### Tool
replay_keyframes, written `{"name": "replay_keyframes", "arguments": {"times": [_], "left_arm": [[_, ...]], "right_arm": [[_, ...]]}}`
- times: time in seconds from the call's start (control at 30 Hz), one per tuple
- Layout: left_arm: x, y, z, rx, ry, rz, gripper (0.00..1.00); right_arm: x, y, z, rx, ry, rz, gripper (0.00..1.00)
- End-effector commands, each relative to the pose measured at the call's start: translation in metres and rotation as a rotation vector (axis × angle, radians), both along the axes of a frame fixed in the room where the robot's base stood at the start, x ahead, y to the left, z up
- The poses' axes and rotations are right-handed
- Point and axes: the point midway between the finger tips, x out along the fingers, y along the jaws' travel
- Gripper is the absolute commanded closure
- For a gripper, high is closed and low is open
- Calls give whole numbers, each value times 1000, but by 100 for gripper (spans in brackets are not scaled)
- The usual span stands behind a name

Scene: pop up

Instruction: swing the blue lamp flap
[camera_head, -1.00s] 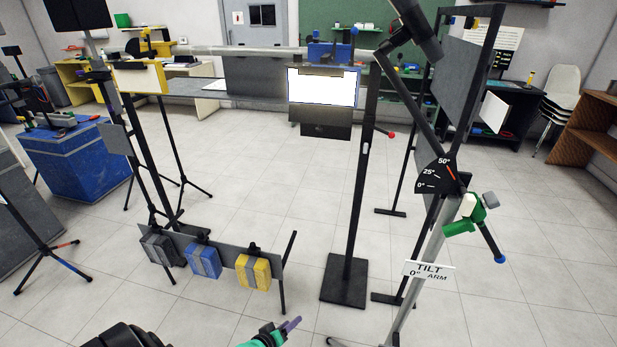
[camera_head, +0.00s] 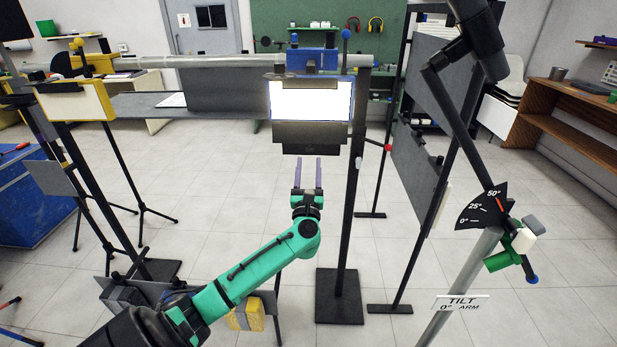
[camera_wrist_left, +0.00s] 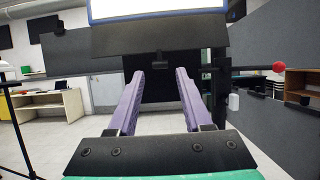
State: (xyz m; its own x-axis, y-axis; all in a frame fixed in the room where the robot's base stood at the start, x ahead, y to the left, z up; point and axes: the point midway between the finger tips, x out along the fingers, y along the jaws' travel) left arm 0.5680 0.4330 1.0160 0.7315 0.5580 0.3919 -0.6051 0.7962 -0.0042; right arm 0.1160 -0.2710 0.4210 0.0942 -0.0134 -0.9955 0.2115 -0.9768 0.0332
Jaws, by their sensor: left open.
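The blue lamp (camera_head: 312,61) is clamped on the horizontal rail, with a bright white panel (camera_head: 311,101) in a blue frame below it. A dark grey flap (camera_head: 308,137) hangs at the panel's lower edge; it also shows in the left wrist view (camera_wrist_left: 159,38). My left gripper (camera_head: 308,163) is open and empty, its two purple fingers pointing up just below the flap. My right gripper is not in view.
A yellow-framed lamp (camera_head: 74,101) is on the rail at left. A black post (camera_head: 350,220) stands right of my left gripper, with a red-tipped lever (camera_head: 387,148) nearby. A tilt-arm stand (camera_head: 470,260) is at right. A yellow block (camera_head: 246,315) sits low, partly behind my arm.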

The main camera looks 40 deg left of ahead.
Motion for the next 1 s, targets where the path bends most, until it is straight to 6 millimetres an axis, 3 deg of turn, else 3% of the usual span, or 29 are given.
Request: {"name": "replay_keyframes", "arguments": {"times": [0.27,0.4,0.57,0.83,1.0], "left_arm": [[31,24,16,4,-1,2,50],[30,23,16,2,3,0,100],[30,23,16,2,3,0,100],[16,11,24,1,5,-2,100],[13,10,23,3,2,0,100]], "right_arm": [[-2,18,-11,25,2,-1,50],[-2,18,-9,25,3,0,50],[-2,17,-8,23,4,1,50],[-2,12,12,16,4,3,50],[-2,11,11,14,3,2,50]]}}
